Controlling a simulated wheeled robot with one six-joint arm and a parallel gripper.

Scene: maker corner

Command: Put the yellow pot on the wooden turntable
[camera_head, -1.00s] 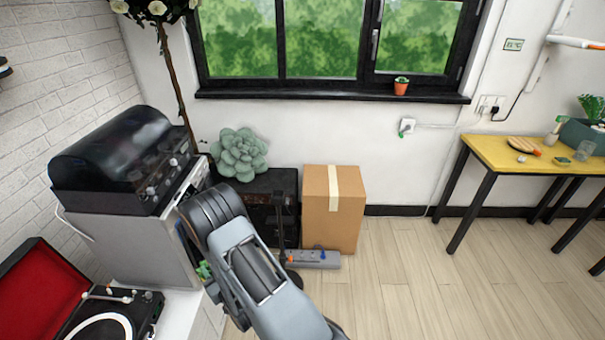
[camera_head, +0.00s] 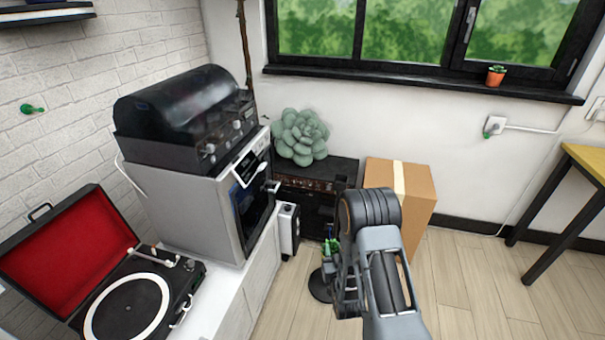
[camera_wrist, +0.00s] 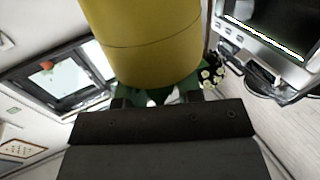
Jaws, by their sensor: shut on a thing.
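The yellow pot (camera_wrist: 150,45) fills the top middle of the wrist view, close to the camera. My gripper (camera_wrist: 160,97) is shut on it; dark finger parts and some green show at its lower edge. The pot's far end is cut off by the frame. In the head view my arm stands in front of the cardboard box, and neither the pot nor the jaws can be made out clearly. I cannot make out a wooden turntable in either current view.
A record player (camera_head: 125,265) in an open red-lined case and a silver oven (camera_head: 190,205) stand on a white cabinet (camera_head: 262,280) at left. A cardboard box (camera_head: 415,180) is behind my arm. The yellow table (camera_head: 587,158) shows at the right edge. Wooden floor lies clear at right.

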